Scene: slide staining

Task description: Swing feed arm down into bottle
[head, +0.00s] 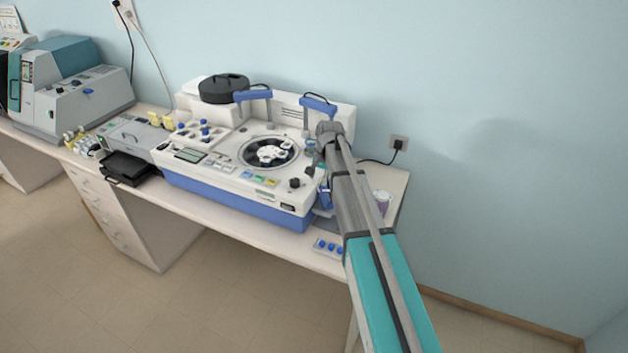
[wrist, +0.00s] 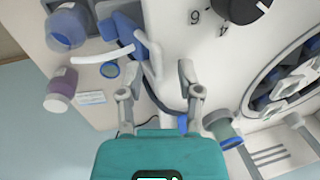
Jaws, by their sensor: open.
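In the wrist view, my gripper (wrist: 158,80) is open, with its fingers apart over the machine's side edge. A blue feed arm (wrist: 128,30) with a pale curved tube (wrist: 103,55) lies just beyond the fingers. I cannot tell whether a finger touches it. A clear bottle with blue contents (wrist: 67,27) stands left of the arm, and the tube's end is beside it, not visibly inside. In the head view, my gripper (head: 328,130) is over the right end of the white and blue stainer (head: 240,190). My arm hides much of that end.
A purple-labelled bottle (wrist: 60,92) stands nearby on the bench (head: 400,182). A black knob (wrist: 245,8) and a round carousel (head: 268,153) are on the machine. A small tray with blue knobs (head: 328,247) lies at the bench's front edge. A wall outlet (head: 399,143) is behind.

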